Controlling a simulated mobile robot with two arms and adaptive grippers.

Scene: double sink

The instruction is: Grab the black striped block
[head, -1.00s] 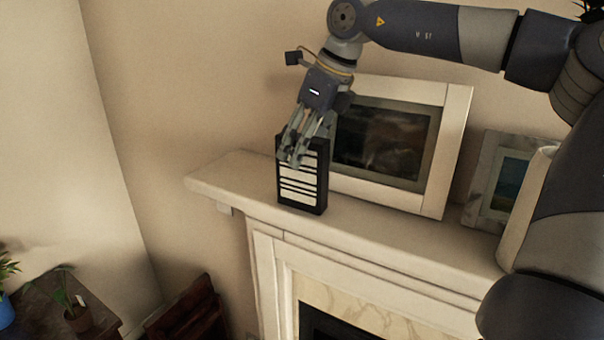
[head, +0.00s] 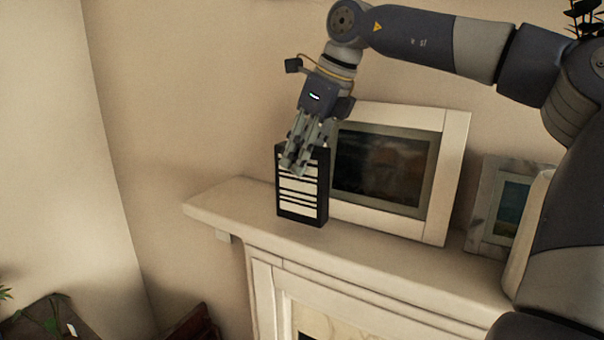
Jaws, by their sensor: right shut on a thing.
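The black striped block (head: 302,198) is an upright dark box with pale stripes on its front face, at the mantel's left part. My right gripper (head: 296,168) comes down from above and is shut on the block's upper part, its fingers covering some of the front face and top edge. The block's lower end shows just above or at the mantel surface; I cannot tell whether there is a gap. My left gripper is not in view.
A large pale-framed picture (head: 448,180) leans on the wall close to the block's right. A smaller frame (head: 484,205) stands farther right. The mantel shelf (head: 225,205) is clear to the left. A dark table with a plant (head: 45,318) is at the lower left.

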